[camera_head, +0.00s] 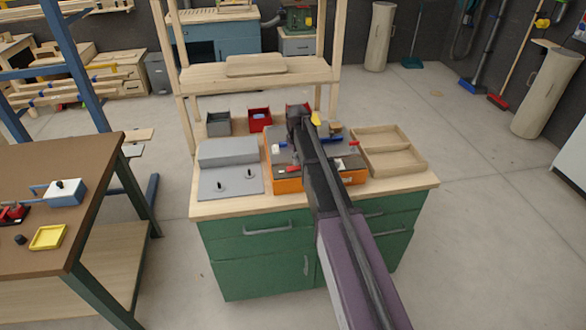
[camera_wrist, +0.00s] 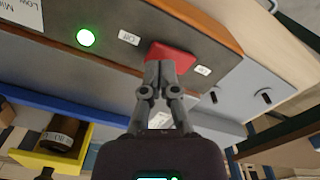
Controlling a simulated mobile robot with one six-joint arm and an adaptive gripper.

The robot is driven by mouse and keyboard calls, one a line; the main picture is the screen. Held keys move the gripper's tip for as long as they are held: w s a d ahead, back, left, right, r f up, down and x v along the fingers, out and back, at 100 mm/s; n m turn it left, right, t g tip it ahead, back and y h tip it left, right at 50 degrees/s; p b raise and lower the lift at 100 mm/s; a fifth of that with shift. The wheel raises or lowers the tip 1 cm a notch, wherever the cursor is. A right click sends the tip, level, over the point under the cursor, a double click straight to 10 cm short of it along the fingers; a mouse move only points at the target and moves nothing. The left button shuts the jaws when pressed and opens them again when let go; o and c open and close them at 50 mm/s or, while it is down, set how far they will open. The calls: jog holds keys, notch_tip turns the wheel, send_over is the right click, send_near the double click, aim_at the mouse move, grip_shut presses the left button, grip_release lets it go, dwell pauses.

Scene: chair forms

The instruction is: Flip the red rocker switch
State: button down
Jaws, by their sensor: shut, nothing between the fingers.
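The red rocker switch (camera_wrist: 178,53) sits on a dark grey panel (camera_wrist: 115,62) in the wrist view, between two small white labels. My gripper (camera_wrist: 160,66) is shut and empty. Its fingertips are at the switch's lower edge and overlap it in the picture; I cannot tell whether they touch. Part of the switch is hidden behind them, so its tilt is unclear. In the head view my arm reaches over the orange-fronted panel box (camera_head: 287,185) and hides part of it.
A lit green lamp (camera_wrist: 85,38) is on the same panel. A grey plate with two knobs (camera_head: 230,184) lies left of the box in the head view. A wooden tray (camera_head: 397,162) is to its right. A yellow bin (camera_wrist: 50,160) shows at the wrist view's lower left.

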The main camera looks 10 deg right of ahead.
aim_at(297, 167)
jog(key=shift+f+b, duration=0.7)
jog(key=shift+f, duration=0.05)
dwell(0.7)
jog(key=shift+r, duration=0.1)
jog(key=shift+r+p, duration=3.45)
jog(key=shift+p, duration=0.1)
jog(key=s+m, duration=0.6)
jog(key=s, duration=2.3)
